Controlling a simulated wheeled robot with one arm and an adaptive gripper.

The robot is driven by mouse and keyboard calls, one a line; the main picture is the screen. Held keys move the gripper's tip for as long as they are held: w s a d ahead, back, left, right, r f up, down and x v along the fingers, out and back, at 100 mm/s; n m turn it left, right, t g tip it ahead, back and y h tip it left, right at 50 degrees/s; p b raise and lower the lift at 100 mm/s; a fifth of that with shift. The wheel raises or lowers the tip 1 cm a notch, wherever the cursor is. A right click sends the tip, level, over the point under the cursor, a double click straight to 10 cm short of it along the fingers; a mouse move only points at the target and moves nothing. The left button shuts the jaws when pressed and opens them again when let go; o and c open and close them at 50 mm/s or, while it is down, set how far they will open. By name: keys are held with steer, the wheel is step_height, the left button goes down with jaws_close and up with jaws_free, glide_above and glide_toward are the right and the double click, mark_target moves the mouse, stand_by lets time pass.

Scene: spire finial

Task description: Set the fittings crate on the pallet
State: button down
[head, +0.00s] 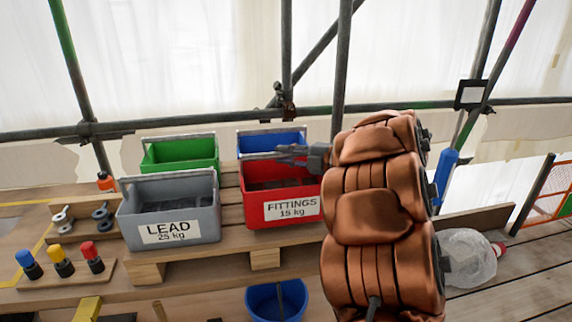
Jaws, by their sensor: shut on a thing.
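The fittings crate (256,180) is red with a white "FITTINGS 15 kg" label, in the middle of the head view. It is upright at the front right of the wooden pallet (213,262), over its slats; I cannot tell whether its base touches them. My gripper (290,152) is at the top of the crate, shut on its handle. My copper-coloured arm reaches in from the right and covers the crate's right edge.
A grey "LEAD 25 kg" crate (170,195) stands close on the left. A green crate (180,152) and a blue crate (272,140) stand behind. A blue bucket (277,299) is below the front edge. Scaffold poles rise behind.

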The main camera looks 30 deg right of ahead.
steer(key=shift+f, duration=1.4)
steer(key=c, duration=1.1)
jaws_free()
steer(key=shift+f, duration=0.15)
steer(key=shift+b+v, duration=0.95)
steer(key=shift+v, duration=5.15)
steer(key=shift+r, duration=0.25)
